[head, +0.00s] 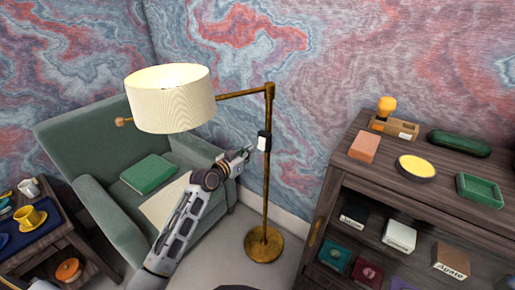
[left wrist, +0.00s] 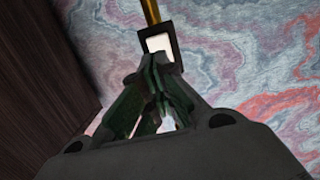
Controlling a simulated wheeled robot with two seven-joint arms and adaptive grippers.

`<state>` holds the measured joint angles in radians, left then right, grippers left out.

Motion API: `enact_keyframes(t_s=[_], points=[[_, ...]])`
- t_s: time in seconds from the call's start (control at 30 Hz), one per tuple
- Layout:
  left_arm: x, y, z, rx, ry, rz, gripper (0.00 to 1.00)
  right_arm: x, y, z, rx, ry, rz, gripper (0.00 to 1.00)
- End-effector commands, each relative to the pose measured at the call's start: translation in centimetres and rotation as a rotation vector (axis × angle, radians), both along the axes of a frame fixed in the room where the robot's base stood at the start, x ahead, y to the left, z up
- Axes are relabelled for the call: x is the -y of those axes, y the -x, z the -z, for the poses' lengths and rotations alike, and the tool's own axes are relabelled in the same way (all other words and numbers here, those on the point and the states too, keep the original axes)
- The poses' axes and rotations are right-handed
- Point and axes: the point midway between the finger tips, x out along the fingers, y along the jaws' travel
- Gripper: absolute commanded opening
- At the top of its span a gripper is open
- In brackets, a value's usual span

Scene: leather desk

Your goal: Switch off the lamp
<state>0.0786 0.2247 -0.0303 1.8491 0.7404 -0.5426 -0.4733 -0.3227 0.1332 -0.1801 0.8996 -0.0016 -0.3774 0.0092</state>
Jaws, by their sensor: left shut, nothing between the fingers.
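A brass floor lamp with a cream shade (head: 168,102) stands in the middle of the head view, its round base (head: 264,244) on the floor. The shade's inside looks pale yellow and bright; I cannot tell for certain if it is lit. A small black switch box with a white face (head: 264,141) sits on the upright pole. It also shows in the left wrist view (left wrist: 160,43). My left gripper (head: 248,152) is shut and empty, its tips at the lower edge of the switch face; I cannot tell if they touch. My right gripper is not in view.
A green armchair (head: 80,118) with a green cushion (head: 148,174) stands behind my left arm. A dark wooden shelf unit (head: 335,190) with boxes and dishes is on the right.

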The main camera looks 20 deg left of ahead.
Motion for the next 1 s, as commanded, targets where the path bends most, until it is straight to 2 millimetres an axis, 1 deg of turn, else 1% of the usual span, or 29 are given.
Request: enact_keyframes(t_s=[0.1,0.53,0.73,1.0], points=[[0.4,-1.1,0.1,0.0,0.002,0.0,0.0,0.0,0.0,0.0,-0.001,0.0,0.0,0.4],[1.7,-4.5,0.7,0.0,0.001,0.0,0.0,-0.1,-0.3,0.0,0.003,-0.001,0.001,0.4],[1.9,-5.3,0.8,0.0,0.001,0.0,0.0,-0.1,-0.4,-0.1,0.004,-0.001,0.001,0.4],[2.0,-5.4,0.8,0.0,0.0,0.0,0.0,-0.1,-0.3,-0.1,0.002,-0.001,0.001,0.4]])
